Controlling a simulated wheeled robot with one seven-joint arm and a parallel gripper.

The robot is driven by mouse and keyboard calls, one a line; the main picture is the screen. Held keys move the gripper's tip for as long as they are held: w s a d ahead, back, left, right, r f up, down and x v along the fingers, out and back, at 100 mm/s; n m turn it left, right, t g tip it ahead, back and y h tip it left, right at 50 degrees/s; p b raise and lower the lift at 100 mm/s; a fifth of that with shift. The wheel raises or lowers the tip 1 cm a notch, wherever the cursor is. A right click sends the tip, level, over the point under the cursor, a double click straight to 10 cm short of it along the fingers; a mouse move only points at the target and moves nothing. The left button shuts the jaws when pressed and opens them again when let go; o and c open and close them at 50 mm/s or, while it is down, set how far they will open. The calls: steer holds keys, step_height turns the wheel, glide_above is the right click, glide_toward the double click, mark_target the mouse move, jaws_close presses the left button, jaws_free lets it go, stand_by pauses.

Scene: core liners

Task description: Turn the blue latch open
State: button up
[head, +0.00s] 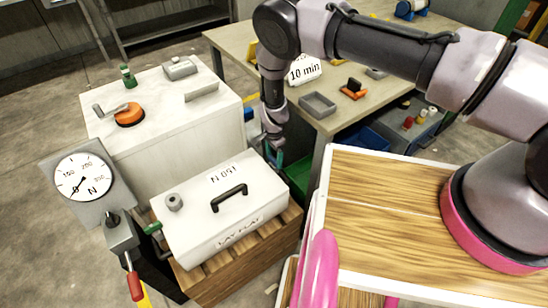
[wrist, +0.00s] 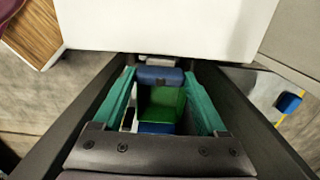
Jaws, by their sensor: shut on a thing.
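The white box (head: 222,205), marked "LAY FLAT", lies on a slatted wooden crate, with a black handle (head: 229,197) on its lid. My gripper (head: 277,158) reaches down at the box's far right end. In the wrist view the blue latch (wrist: 160,76) sits at the edge of the white box (wrist: 165,28), between the tips of my gripper (wrist: 160,84). The teal finger pads are closed in on the latch's two ends. In the head view the latch is mostly hidden by my gripper.
A green latch (head: 153,229) is on the box's left end. A dial gauge (head: 83,178) stands at the left. Behind is a white cabinet (head: 165,150) with an orange knob (head: 129,115). A table (head: 318,75) with small trays is behind my arm.

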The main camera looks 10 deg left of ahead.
mark_target(274, 159)
stand_by(0.4)
steer(key=o, duration=1.3)
step_height(274, 159, up, 11)
steer(key=shift+s+f, duration=0.1)
steer(key=shift+f, duration=0.05)
